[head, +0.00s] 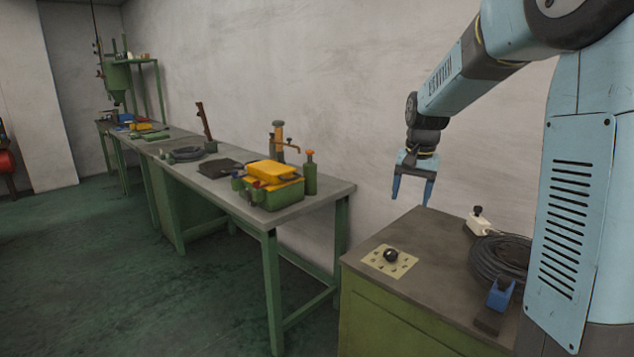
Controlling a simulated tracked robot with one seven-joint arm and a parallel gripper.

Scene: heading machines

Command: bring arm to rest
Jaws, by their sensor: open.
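My arm reaches in from the upper right of the head view. My gripper (412,190) hangs from it with two blue fingers pointing down. The fingers are apart and nothing shows between them. The gripper is in the air above the back left part of a green cabinet (400,318) with a brown-grey top, near the pale wall. It appears clear of everything on the cabinet.
On the cabinet are a pale plate with a black knob (391,255), a white box with a dark knob (479,221), a coiled black cable (497,262) and a blue part (500,293). A long workbench (318,196) with a yellow-green toolbox (270,184) stands left. The green floor is open there.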

